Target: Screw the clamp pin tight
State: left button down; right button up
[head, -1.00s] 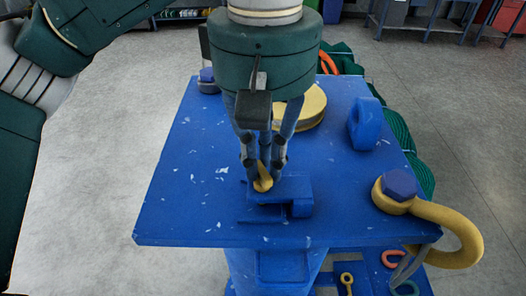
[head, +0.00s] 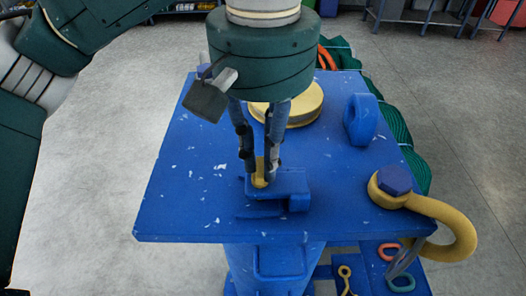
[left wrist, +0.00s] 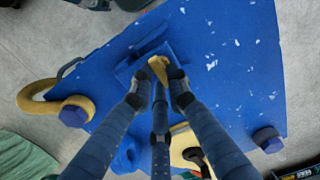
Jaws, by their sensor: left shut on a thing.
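The yellow clamp pin (head: 260,180) stands at the left side of a low blue clamp block (head: 290,186) on the blue table. My left gripper (head: 258,168) points straight down from above, its fingers closed around the pin's head. In the left wrist view the yellow pin (left wrist: 158,68) shows between the fingertips (left wrist: 158,82), with the blue clamp (left wrist: 148,50) around it. The pin's lower end is hidden, so I cannot tell how deep it sits. My right gripper is not in view.
A yellow shackle (head: 455,226) with a blue hex bolt (head: 394,179) overhangs the table's right edge. A blue ring-shaped part (head: 361,120) and a yellow disc (head: 302,108) stand farther back. Green netting (head: 401,137) lies beyond the right edge. The table's left half (head: 190,195) is mostly clear.

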pick_arm(q)
jog(key=shift+r, duration=0.2)
jog(key=c, duration=1.7)
grip_release()
jog(key=shift+f, duration=0.1)
notch_tip(320, 180, up, 12)
